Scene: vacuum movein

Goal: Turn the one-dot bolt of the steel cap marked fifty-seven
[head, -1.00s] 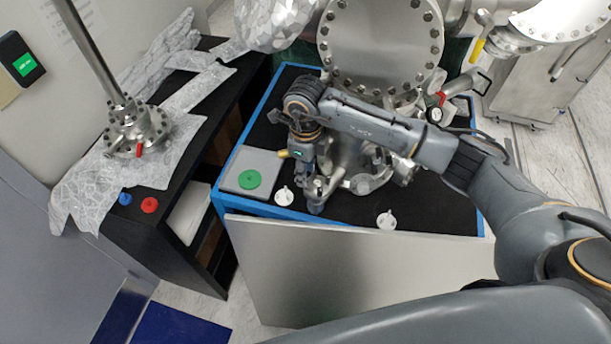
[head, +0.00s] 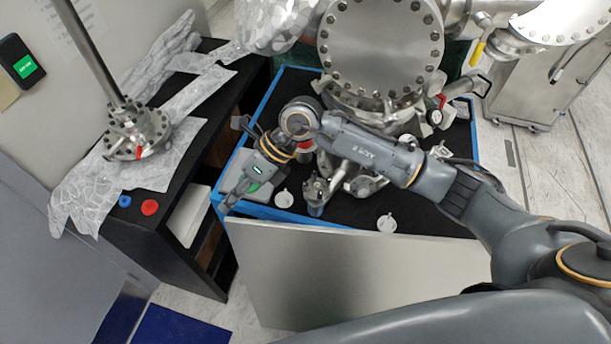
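A small upright steel fitting (head: 316,190) with bolts around its top stands near the front edge of the blue-framed bench (head: 335,224). It may be the steel cap; no number or dots can be read at this size. My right gripper (head: 231,203) is left of that fitting and apart from it. My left gripper is out of view.
White round pieces lie left (head: 284,199) and right (head: 386,223) of the fitting. A large bolted steel chamber (head: 383,45) stands behind. A dark side shelf (head: 180,207) holds red (head: 149,207) and blue (head: 125,201) knobs and a flanged rod (head: 137,132).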

